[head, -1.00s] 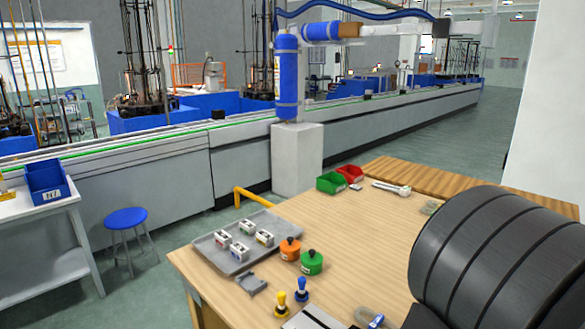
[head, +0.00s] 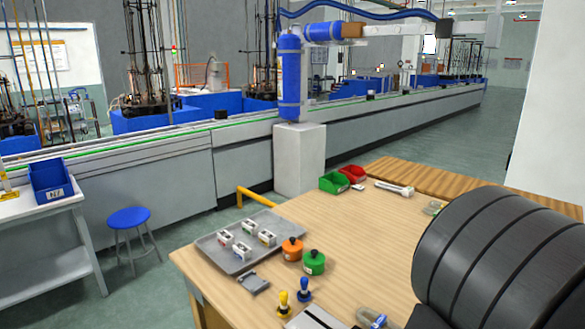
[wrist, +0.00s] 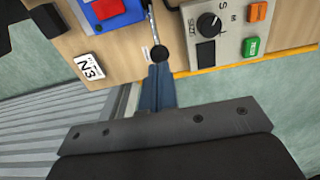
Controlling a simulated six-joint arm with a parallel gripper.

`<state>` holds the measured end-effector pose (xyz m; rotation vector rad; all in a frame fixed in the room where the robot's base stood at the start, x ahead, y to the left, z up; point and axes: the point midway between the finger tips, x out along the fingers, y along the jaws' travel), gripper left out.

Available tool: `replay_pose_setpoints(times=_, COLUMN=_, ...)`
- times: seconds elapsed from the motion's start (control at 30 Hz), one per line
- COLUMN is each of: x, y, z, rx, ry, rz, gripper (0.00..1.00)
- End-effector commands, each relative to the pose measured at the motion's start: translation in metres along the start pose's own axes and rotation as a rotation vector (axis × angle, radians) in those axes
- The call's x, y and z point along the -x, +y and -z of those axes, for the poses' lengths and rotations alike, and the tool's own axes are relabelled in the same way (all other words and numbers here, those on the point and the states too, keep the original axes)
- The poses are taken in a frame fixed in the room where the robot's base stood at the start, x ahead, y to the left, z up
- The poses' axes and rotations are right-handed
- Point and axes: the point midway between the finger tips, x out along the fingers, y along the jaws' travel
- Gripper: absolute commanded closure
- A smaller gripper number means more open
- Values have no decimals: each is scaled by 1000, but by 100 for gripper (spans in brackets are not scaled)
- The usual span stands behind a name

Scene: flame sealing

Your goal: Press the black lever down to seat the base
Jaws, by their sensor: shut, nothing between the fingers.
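The black lever (wrist: 158,53) shows in the wrist view as a round black knob at the end of a thin silver rod running up to the top edge. My gripper (wrist: 157,70) is shut and empty, its blue-grey fingers pointing at the knob. The fingertips appear right at the knob; I cannot tell whether they touch. A red block on a blue part (wrist: 110,10) is beside the rod on the left, cut off by the frame top. Which part is the base is not clear. The lever and gripper do not show in the head view.
A grey control box (wrist: 228,38) with a knob and orange and green buttons stands right of the lever. The head view shows a wooden bench (head: 350,240) with a grey tray (head: 221,258), an orange pot (head: 291,251) and a green pot (head: 313,264).

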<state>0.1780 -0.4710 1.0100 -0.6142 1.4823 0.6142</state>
Motion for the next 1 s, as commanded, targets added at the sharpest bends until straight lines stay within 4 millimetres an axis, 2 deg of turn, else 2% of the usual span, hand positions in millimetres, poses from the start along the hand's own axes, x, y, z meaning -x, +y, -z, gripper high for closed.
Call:
replay_pose_setpoints(times=0.37, x=-2, y=0, z=0, rx=0, ry=0, rz=-1, gripper=100)
replay_pose_setpoints(times=1.0, x=-19, y=0, z=0, rx=0, ry=0, rz=0, gripper=100)
